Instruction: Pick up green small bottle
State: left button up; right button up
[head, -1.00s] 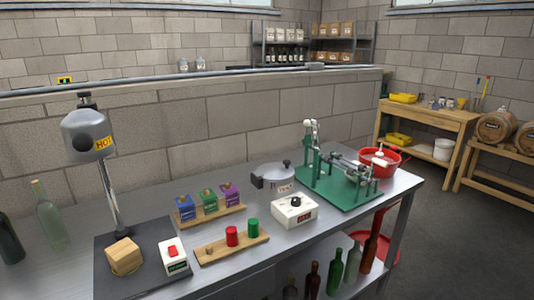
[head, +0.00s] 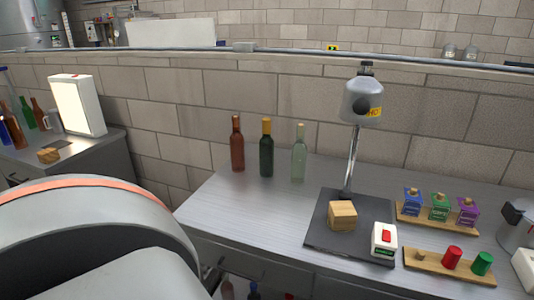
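A dark green bottle (head: 266,150) with a yellow top stands upright on the steel bench (head: 243,212), near the wall. A pale green, clear bottle (head: 299,158) stands to its right, and a brown bottle (head: 237,148) to its left. The three are apart. Another green bottle (head: 27,115) stands on the counter at the far left and looks smaller in the picture. I cannot tell which green bottle is the small one. Neither of my grippers shows in the head view.
The bench's front left is clear.

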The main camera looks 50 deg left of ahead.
aim_at(266, 145)
jog(key=u, duration=1.65)
jog(key=i+j+z, duration=0.1)
jog(key=z, duration=0.6)
jog(key=j+z, duration=0.25)
jog(key=j, duration=0.25)
jog(key=j+z, duration=0.3)
jog(key=j, duration=0.2)
jog(key=j+z, duration=0.1)
jog(key=j, duration=0.4)
jog(key=k+j, duration=0.1)
jog(key=j, duration=0.35)
jog(key=z, duration=0.05)
